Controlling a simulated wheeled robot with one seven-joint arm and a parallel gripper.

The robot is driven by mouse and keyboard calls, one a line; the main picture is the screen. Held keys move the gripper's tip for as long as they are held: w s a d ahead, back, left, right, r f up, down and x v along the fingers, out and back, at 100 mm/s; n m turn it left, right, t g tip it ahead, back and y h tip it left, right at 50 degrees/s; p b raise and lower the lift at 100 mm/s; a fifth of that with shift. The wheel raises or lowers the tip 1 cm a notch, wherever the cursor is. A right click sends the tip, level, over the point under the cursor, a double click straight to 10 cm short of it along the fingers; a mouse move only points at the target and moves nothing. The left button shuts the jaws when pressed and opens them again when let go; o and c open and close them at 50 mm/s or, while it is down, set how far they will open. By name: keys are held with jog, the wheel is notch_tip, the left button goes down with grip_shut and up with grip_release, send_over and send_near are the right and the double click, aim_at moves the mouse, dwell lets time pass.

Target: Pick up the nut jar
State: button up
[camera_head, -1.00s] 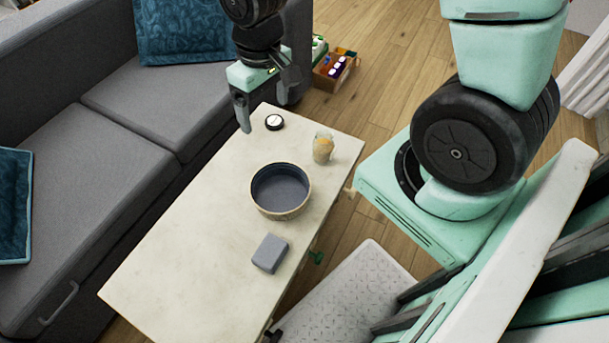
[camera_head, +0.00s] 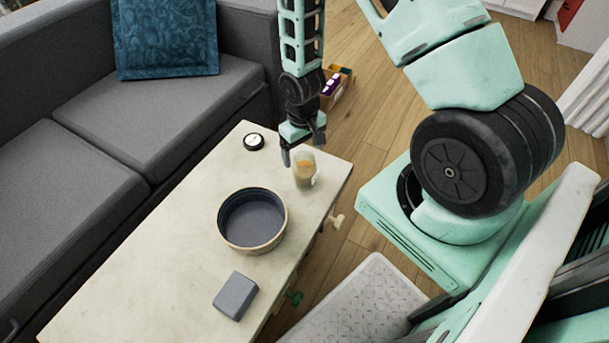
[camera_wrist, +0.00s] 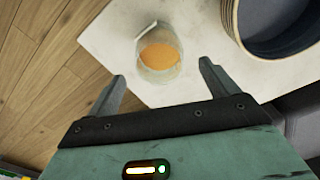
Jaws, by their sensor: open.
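The nut jar (camera_head: 304,171) is a small clear jar with orange-tan contents. It stands at the far right end of the white table (camera_head: 160,255). My gripper (camera_head: 305,152) is just above and behind the jar in the head view, fingers pointing down toward the table. In the wrist view the jar (camera_wrist: 159,52) shows ahead of and between the two open fingertips, and the gripper (camera_wrist: 162,78) is empty. I cannot tell the exact gap between the fingers and the jar.
A round dark-lined bowl (camera_head: 253,222) stands near the jar on the table, with a grey block (camera_head: 235,296) in front. A small black-and-white round item (camera_head: 254,141) lies at the far end. A grey sofa (camera_head: 110,150) runs along the left.

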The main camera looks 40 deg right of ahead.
jog(key=shift+s+f+b, duration=0.15)
jog(key=shift+f+b, duration=0.2)
jog(key=shift+f, duration=1.25)
jog(key=shift+s+f+b, duration=0.15)
jog(key=shift+f+b, duration=0.2)
jog(key=shift+f, duration=1.2)
jog(key=c, duration=1.2)
jog(key=shift+r+p, duration=1.15)
jog(key=shift+r, duration=3.9)
